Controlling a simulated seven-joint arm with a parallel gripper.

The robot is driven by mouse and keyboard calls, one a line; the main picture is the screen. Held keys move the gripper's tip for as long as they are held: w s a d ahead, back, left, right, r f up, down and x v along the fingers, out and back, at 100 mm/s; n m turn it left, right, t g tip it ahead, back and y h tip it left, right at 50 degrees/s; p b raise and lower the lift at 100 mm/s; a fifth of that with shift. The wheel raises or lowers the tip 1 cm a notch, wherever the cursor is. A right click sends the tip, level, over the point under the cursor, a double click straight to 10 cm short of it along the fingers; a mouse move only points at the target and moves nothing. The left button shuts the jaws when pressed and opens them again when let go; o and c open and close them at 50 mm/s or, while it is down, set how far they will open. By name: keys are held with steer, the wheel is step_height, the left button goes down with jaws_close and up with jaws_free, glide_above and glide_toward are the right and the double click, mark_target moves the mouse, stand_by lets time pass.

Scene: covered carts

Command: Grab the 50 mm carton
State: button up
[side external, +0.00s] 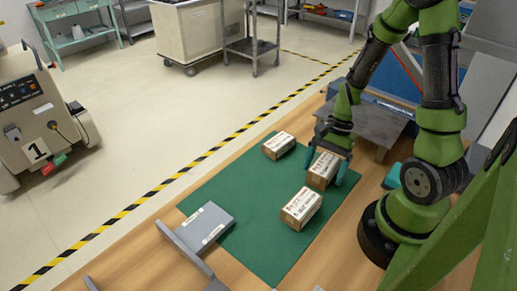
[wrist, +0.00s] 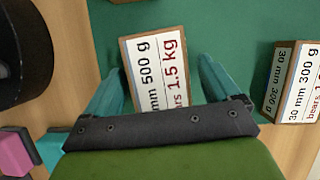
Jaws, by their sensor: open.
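My gripper (wrist: 160,68) is open, its two teal fingers on either side of a carton (wrist: 155,60). This carton's label shows "mm 500 g" and "1.5 kg"; the figure before "mm" is hidden. In the side view my gripper (side external: 325,165) is down at the middle carton (side external: 321,174) on the green mat (side external: 237,182). A second carton (wrist: 296,85), labelled "30 mm 300 g", lies to the right in the wrist view. The side view shows one carton (side external: 278,145) farther back and another (side external: 301,208) nearer; their labels are too small to read.
A grey bracket-like piece (side external: 205,228) lies at the mat's left side. A grey raised platform (side external: 365,122) stands behind my gripper. A pink block (wrist: 14,150) and a teal block (wrist: 50,148) sit at lower left in the wrist view. The mat between is bare.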

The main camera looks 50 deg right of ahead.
steer(key=c, duration=1.5)
